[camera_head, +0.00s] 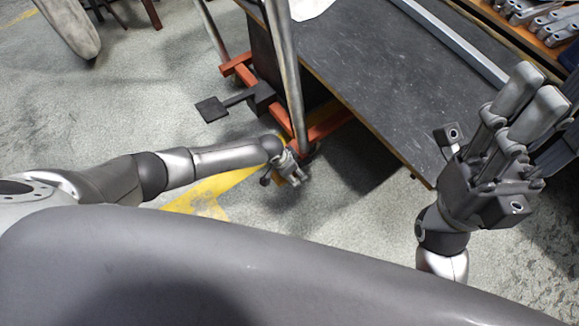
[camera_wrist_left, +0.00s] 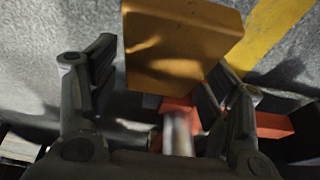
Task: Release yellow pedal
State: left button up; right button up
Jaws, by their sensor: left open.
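The yellow pedal (camera_wrist_left: 183,42) is a flat plate in the left wrist view, with a red base and a metal rod below it. My left gripper (camera_wrist_left: 160,72) is open, with a finger on each side of the pedal. A gap shows at the left finger; whether the right finger touches the pedal's edge, I cannot tell. In the head view my left gripper (camera_head: 291,174) is low by the cart's orange foot, and the pedal is mostly hidden there. My right gripper (camera_head: 530,95) is raised at the right, away from the pedal, its fingers overlapping in view.
A cart with a dark tabletop (camera_head: 365,75) stands above and right of my left gripper. Its metal post (camera_head: 288,75) and orange frame (camera_head: 330,127) are close to that hand. A black pedal (camera_head: 212,109) sticks out left. Grey floor is clear on the left.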

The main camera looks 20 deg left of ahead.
pick_arm(q)
jog(key=v, duration=1.2)
dwell(0.6)
